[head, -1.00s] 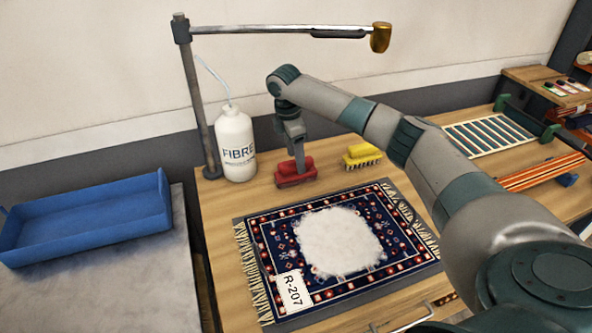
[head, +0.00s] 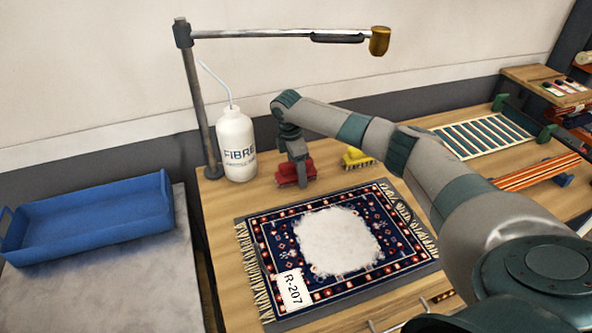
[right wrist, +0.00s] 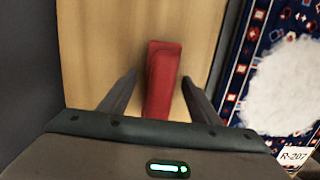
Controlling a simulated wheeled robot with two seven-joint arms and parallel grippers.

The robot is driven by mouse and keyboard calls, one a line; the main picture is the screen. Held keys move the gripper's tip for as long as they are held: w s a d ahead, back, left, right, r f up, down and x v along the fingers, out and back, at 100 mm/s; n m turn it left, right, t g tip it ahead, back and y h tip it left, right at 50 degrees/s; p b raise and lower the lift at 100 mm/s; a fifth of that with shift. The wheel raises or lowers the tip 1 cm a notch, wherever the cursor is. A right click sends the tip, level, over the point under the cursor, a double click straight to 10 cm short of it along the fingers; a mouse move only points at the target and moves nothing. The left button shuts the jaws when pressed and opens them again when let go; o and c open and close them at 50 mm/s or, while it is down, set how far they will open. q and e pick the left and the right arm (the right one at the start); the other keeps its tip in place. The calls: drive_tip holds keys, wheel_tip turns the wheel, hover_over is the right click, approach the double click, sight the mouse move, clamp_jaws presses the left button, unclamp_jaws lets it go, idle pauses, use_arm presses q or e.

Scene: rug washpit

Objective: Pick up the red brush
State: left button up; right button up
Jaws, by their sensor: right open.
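The red brush (head: 286,173) stands on the wooden table between the white bottle and the yellow brush. My right gripper (head: 301,183) comes down over it from above in the head view and hides part of it. In the right wrist view the red brush (right wrist: 163,75) lies between the two spread fingers of my right gripper (right wrist: 160,85). A gap shows on each side of the brush, so the fingers look apart from it. The near end of the brush is hidden by the gripper body. My left gripper is not in view.
A white FIBRE bottle (head: 236,148) with a straw stands left of the brush. A patterned rug (head: 262,228) with white foam lies in front. A blue tray (head: 90,222) is at the left.

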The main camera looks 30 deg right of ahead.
drive_tip(key=shift+f, duration=0.15)
idle(0.3)
drive_tip(key=c, duration=1.3)
drive_tip(key=shift+c, duration=0.2)
